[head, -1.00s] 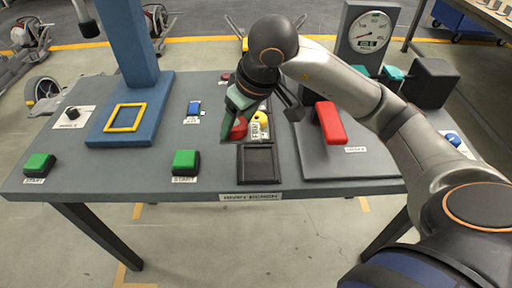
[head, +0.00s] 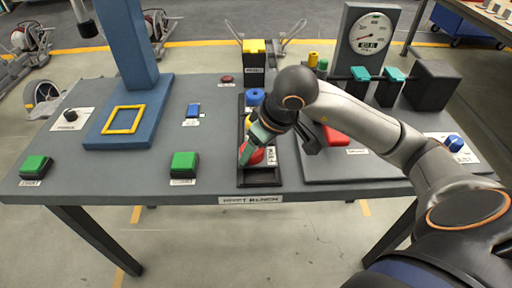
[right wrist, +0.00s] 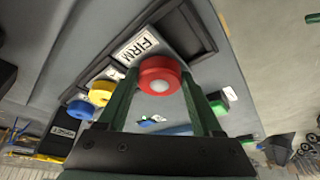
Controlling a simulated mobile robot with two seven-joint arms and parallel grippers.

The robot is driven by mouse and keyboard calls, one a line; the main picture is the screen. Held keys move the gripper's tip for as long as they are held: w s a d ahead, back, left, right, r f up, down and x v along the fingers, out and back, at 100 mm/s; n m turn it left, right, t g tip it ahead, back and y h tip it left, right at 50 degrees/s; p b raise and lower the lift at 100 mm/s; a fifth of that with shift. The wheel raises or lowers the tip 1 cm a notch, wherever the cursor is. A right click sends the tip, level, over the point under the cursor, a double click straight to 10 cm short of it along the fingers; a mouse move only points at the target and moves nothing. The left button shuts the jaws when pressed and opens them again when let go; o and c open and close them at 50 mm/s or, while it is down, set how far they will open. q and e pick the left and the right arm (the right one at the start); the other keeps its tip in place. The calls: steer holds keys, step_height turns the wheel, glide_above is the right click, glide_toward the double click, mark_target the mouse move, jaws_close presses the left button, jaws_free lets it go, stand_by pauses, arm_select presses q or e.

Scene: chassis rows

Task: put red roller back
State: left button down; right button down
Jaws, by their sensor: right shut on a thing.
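The red roller (head: 254,157) is between the fingers of my right gripper (head: 252,146). The right wrist view shows the red roller (right wrist: 160,75) between both fingertips, beside a white label reading FIRM (right wrist: 136,45). It is over the front part of a long black tray (head: 262,180); I cannot tell whether it touches the tray floor. A blue roller (head: 255,97) is at the tray's back. A yellow roller (head: 248,122) is partly hidden by my gripper; it also shows in the wrist view (right wrist: 101,92). My left gripper is out of view.
Two green buttons (head: 184,164) (head: 36,166) and a blue press with a yellow frame (head: 124,119) stand left. A red block (head: 335,136) on a raised plate and a gauge (head: 368,35) are right. A yellow-topped box (head: 254,47) is behind. The front table edge is clear.

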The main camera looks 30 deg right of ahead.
steer(key=shift+f+b, duration=0.2)
steer(key=shift+b, duration=0.1)
steer(key=shift+c, duration=0.2)
jaws_free()
steer(key=shift+r+p, duration=0.25)
steer(key=shift+p, duration=0.1)
steer(key=p+v, duration=0.2)
steer(key=v, duration=1)
